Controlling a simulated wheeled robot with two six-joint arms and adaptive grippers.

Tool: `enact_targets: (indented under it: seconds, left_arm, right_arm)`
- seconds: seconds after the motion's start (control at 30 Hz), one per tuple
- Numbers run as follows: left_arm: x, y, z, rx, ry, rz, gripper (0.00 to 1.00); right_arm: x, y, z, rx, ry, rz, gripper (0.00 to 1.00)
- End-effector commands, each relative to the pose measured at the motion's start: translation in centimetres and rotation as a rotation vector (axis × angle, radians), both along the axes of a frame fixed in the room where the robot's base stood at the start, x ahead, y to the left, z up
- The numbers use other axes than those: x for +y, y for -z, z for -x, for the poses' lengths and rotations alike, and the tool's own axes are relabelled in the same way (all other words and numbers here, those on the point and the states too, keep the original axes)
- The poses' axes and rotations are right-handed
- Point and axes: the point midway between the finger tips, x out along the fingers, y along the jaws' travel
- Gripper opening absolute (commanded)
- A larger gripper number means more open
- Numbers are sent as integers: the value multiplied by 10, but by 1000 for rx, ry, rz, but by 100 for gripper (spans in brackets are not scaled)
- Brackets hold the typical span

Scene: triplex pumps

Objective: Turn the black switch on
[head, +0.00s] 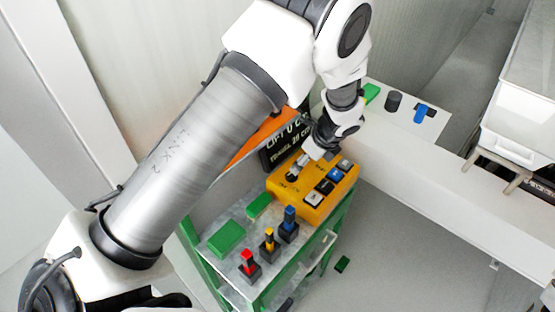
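A yellow control box (283,187) sits at the back right of a green-framed cart. Along its right side is a row of small switches: a black one (325,187), a blue one (335,174) and light grey ones (313,198). My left arm comes in from the left and reaches over the cart. My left gripper (298,170) points down at the box's upper left part, left of the switch row. Its fingertips are small and partly hidden, so I cannot tell if they are open or touching anything. My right gripper is not in view.
Red (248,262), yellow (269,241) and blue (290,220) levers on black bases stand on the cart beside green blocks (227,237). A dark sign (286,146) stands behind. A white ledge holds a black cylinder (393,101) and a blue-handled part (420,113).

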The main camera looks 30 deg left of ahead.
Motion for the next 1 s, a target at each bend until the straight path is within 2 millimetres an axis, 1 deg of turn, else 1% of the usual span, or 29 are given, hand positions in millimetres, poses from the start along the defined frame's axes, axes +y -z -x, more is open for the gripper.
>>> enact_targets:
  seconds: [0.17,0.27,0.5,0.6,0.87,0.9,0.97,1.0]
  left_arm:
    - [2,4,0,1,-1,1,67]
    - [7,16,0,2,-1,1,67]
    - [24,57,-2,3,-1,1,67]
    - [27,66,-4,1,-1,1,67]
    - [28,70,-4,-1,-1,0,67]
    - [28,70,-4,-1,-1,0,52]
    - [28,70,-4,-1,-1,0,31]
    - [28,70,-4,0,-1,0,17]
  right_arm:
    - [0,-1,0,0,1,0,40]
    - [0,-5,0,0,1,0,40]
    - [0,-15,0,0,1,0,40]
    - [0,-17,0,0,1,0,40]
    - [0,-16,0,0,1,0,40]
    - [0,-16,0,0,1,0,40]
    - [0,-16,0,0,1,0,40]
    - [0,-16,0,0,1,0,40]
